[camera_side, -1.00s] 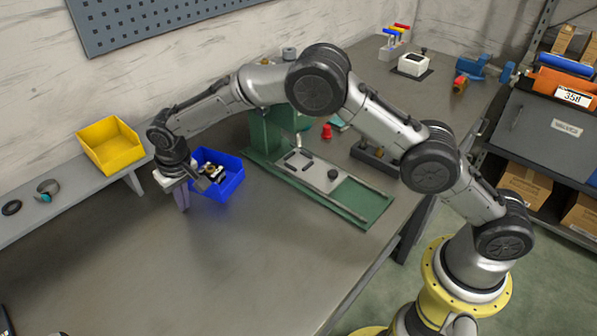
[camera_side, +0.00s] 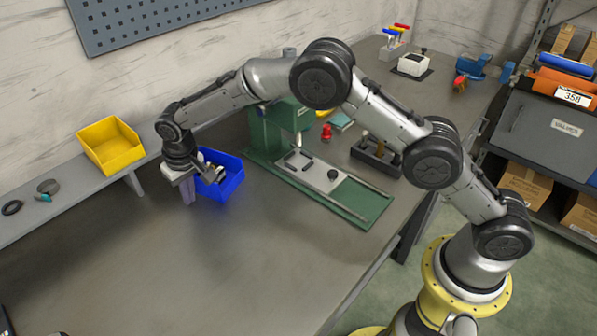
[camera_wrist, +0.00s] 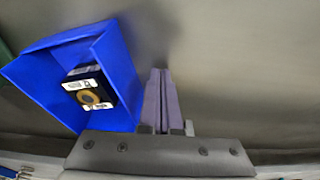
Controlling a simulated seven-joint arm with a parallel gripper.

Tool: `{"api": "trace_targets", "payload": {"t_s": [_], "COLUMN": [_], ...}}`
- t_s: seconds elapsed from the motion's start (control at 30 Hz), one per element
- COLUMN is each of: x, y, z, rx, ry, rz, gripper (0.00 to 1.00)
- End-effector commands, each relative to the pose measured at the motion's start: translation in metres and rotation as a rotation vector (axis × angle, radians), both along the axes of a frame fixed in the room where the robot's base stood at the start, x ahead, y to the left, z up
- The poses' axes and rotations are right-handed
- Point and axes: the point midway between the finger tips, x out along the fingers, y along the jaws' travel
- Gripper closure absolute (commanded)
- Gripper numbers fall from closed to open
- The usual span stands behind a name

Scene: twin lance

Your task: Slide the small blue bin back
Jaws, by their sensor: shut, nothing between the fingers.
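The small blue bin (camera_side: 226,180) stands on the grey table beside the green machine, partly hidden by my gripper in the side view. In the wrist view the blue bin (camera_wrist: 122,70) is at the left, with a dark block-like item (camera_wrist: 90,88) with a tan ring and white labels inside it. My gripper (camera_side: 188,198) is pointed down at the bin's left side. Its purple-grey fingers (camera_wrist: 157,100) are shut together and empty, very close to the bin's wall. I cannot tell whether they touch it.
A yellow bin (camera_side: 111,147) sits on the raised grey shelf (camera_side: 75,198) to the left, near a tape roll. The green machine (camera_side: 330,185) stands to the right of the blue bin. The front of the table (camera_side: 190,270) is clear.

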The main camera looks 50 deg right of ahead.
Motion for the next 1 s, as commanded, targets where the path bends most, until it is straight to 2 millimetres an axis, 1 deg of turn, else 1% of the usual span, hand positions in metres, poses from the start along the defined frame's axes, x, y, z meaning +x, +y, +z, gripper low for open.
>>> {"api": "trace_targets", "payload": {"t_s": [0.27, 0.77, 1.0], "x": [0.000, 0.004, 0.004], "y": [0.000, -0.019, -0.020], "z": [0.000, 0.000, 0.000], "rx": [0.000, -0.001, -0.001], "ry": [0.000, 0.001, 0.001], "rz": [0.000, 0.000, 0.000], "gripper": [1.00, 1.00, 1.00]}}
